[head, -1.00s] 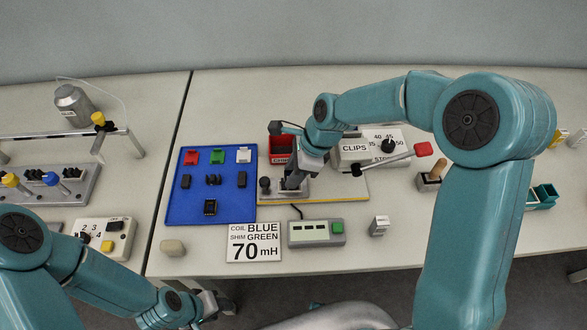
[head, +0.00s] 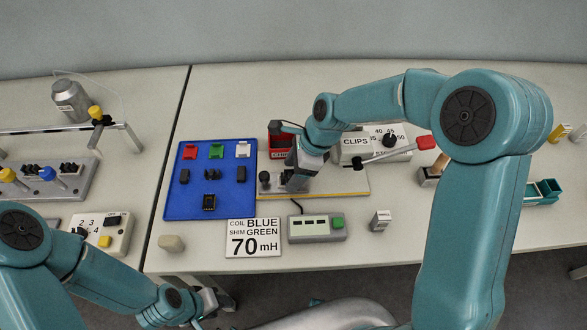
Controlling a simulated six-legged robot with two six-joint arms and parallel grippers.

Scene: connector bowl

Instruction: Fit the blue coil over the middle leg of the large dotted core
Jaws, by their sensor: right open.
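My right gripper (head: 291,186) is open, reaching down at a grey fixture (head: 268,189) on the yellow-edged board, just right of the blue mat (head: 185,209). Its fingertips are partly hidden by its own body, and I cannot see what is between them. I cannot make out the blue coil; it may be hidden by the gripper. No dots can be read, so I cannot tell the large dotted core. My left gripper (head: 222,301) is low, before the table's front edge.
Red (head: 189,151), green (head: 216,151) and white (head: 243,150) pieces lie at the mat's back. A sign (head: 254,238) reads coil blue, shim green, 70 mH. A meter (head: 317,228) and a clips press (head: 370,146) with a red-ended lever (head: 424,143) stand to the right.

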